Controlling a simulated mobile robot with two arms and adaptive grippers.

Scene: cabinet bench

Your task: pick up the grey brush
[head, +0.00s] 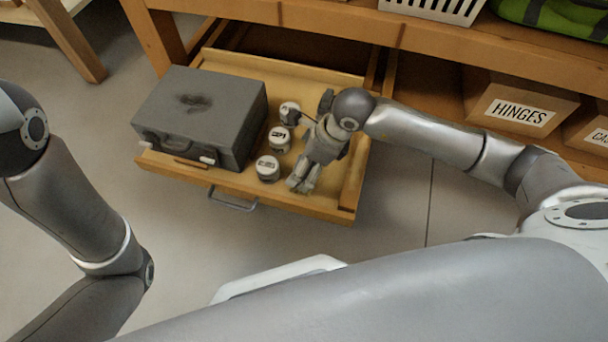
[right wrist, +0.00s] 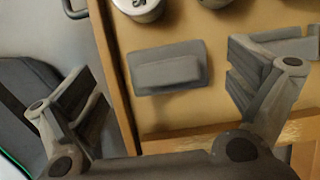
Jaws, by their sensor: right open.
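In the right wrist view the grey brush (right wrist: 167,68) lies on the wooden drawer bottom, a flat grey block with a raised part on top. My right gripper (right wrist: 172,82) is open, with one finger to each side of the brush and apart from it. In the head view my right gripper (head: 302,184) reaches down into the right side of the open drawer (head: 328,210), and it hides the brush there. My left gripper is out of view; only my left arm shows at the left.
A grey metal box (head: 200,115) fills the drawer's left side. Several white jars (head: 268,168) stand between it and my right gripper. The drawer's right wall (head: 355,180) is close to the gripper. A box labelled HINGES (head: 520,105) sits on the shelf at right.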

